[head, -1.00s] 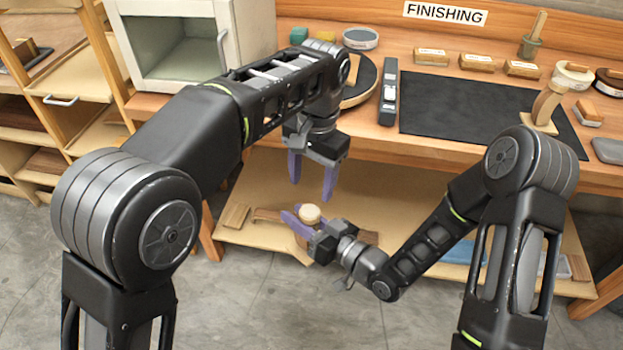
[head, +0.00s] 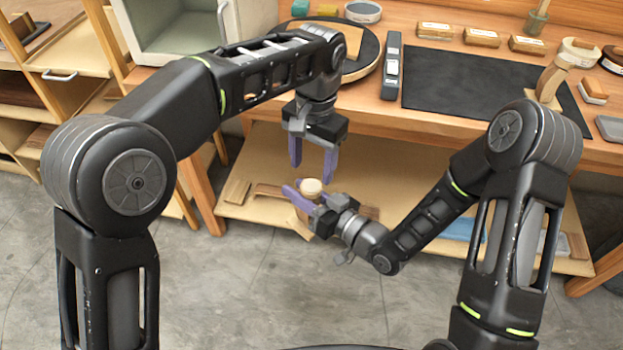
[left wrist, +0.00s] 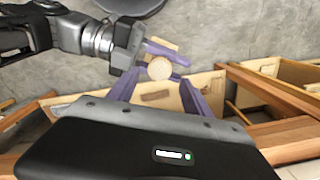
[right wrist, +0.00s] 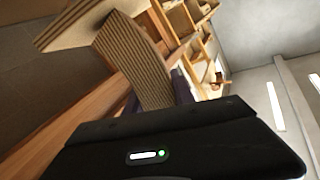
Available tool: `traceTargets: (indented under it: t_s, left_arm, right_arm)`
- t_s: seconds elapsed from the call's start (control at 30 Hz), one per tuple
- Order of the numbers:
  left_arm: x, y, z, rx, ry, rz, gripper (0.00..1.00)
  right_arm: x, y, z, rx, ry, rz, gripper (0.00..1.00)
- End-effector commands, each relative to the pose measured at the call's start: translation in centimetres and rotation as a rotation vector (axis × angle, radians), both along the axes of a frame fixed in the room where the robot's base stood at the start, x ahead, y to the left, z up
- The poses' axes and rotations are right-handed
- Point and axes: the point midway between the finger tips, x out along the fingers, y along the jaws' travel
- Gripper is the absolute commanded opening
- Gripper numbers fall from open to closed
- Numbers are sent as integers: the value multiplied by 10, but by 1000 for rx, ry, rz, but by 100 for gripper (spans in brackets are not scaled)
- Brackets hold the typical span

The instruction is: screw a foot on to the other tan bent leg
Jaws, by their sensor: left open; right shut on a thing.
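My right gripper (head: 297,189) is shut on a tan bent leg (head: 300,211) below the left gripper. The leg's striped laminated side fills the upper part of the right wrist view (right wrist: 140,62). A pale round foot (head: 312,186) sits at the leg's upper end; it also shows in the left wrist view (left wrist: 159,68). I cannot tell how tightly it is seated. My left gripper (head: 312,172) is open and points down just above the foot. In the left wrist view the foot appears between its two purple fingers, apart from both.
The workbench (head: 400,125) stands behind, with a black mat (head: 480,95), a plane-like tool (head: 390,70) and several small blocks on it. Its lower shelf (head: 400,180) holds wood pieces behind the grippers. A shelf unit (head: 60,100) stands at the left. Floor in front is clear.

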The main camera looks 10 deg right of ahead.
Motion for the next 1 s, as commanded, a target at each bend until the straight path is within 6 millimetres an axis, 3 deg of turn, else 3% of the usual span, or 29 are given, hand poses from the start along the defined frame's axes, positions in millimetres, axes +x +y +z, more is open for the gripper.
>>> traceTargets:
  t_s: [0.43, 0.8, 1.0]
  left_arm:
    - [-1, 1, -51, -6, -8, 0, 58]
    - [-2, 2, -56, -6, -8, 0, 58]
    - [-1, 2, -55, -6, -8, 0, 43]
  right_arm:
    - [0, 0, 1, 1, -1, 1, 0]
    - [0, 0, 1, 1, -1, 1, 0]
    - [0, 0, 1, 1, -1, 1, 0]
